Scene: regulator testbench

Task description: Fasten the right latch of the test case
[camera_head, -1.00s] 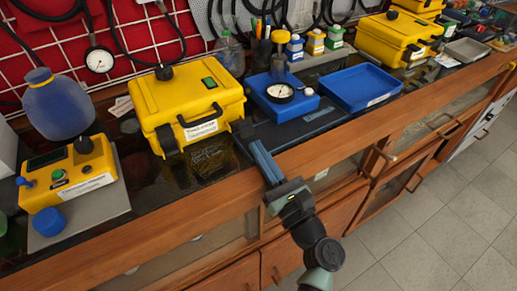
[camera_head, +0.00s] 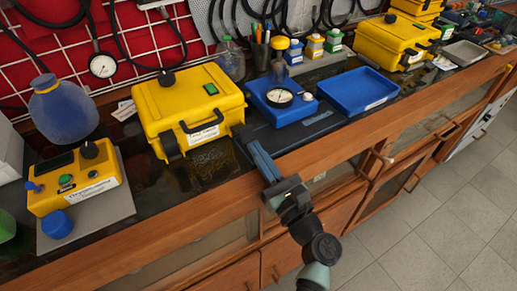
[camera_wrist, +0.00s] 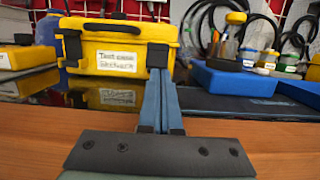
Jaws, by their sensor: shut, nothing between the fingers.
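The yellow test case (camera_head: 172,108) stands closed on the dark bench top, with a white label on its front; it also shows in the wrist view (camera_wrist: 115,31). Its black left latch (camera_wrist: 73,47) hangs on the front left. Its black right latch (camera_wrist: 157,54) is at the front right, directly behind my fingertips. I cannot tell whether it is fastened. My gripper (camera_wrist: 159,74) is shut and empty, its blue fingers pointing at the right latch. In the head view my gripper (camera_head: 243,134) is at the case's front right corner, partly hiding that latch; contact is unclear.
A blue gauge unit (camera_head: 284,112) and a blue tray (camera_head: 385,100) stand right of the case. A yellow instrument (camera_head: 105,185) is at the left. The wooden bench edge (camera_head: 190,216) runs below my arm. Open floor (camera_head: 440,220) lies at the right.

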